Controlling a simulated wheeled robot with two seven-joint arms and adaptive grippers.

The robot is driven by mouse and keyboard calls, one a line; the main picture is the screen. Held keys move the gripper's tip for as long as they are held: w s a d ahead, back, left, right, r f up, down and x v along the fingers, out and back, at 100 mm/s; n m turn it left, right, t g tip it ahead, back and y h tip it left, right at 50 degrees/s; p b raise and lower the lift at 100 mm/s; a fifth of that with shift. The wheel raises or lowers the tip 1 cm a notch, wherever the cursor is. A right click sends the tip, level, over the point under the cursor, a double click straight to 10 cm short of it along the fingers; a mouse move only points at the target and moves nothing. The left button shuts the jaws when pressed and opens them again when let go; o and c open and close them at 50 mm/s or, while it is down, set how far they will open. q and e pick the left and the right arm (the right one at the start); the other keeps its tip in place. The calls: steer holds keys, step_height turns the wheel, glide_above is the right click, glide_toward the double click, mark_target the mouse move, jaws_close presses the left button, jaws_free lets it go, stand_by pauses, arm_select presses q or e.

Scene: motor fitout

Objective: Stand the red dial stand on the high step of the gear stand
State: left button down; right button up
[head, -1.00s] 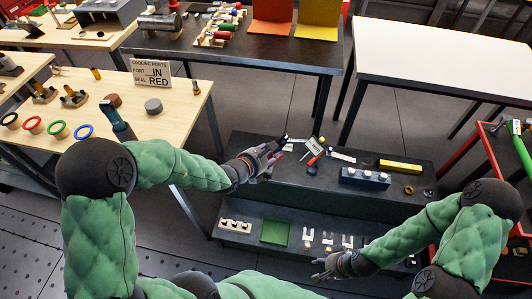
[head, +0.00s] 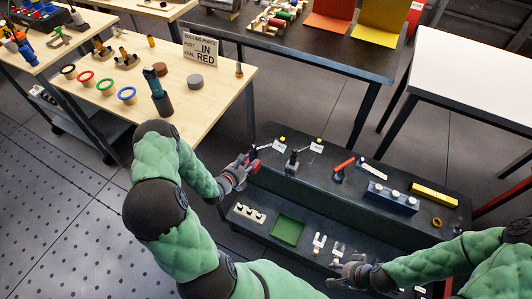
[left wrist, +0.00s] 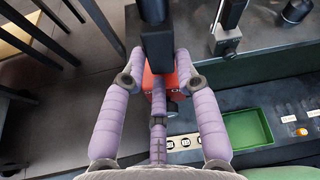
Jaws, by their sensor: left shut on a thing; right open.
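The red dial stand (left wrist: 155,80) is between the fingers of my left gripper (left wrist: 158,100) in the left wrist view, with a dark post rising from it. In the head view my left gripper (head: 246,170) is shut on the red stand (head: 253,167) at the left end of the high step (head: 318,187) of the black gear stand. I cannot tell whether its base touches the step. Fingers hide part of it. My right gripper (head: 350,273) is open and empty over the right part of the low step (head: 262,234).
Another dark dial stand (head: 292,163) stands just right on the high step. Further right are a red-handled tool (head: 342,167), a blue block (head: 391,197) and a yellow bar (head: 434,194). A green tray (head: 287,230) and a white-topped strip (head: 249,212) lie on the low step.

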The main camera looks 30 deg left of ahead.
arm_select(q)
steer(key=s+a+f+n+y, duration=0.1)
steer(key=s+a+f, duration=0.2)
steer(key=f, duration=0.1)
steer(key=shift+s+n, duration=0.3)
steer(key=shift+s, duration=0.1)
steer(key=shift+a, duration=0.1)
steer(key=r+b+x, duration=0.2)
steer(key=b+x, duration=0.4)
steer(key=x, duration=1)
steer(key=shift+w, duration=0.55)
stand_by(0.4)
steer(key=shift+a, duration=0.15)
stand_by(0.3)
stand_by(0.9)
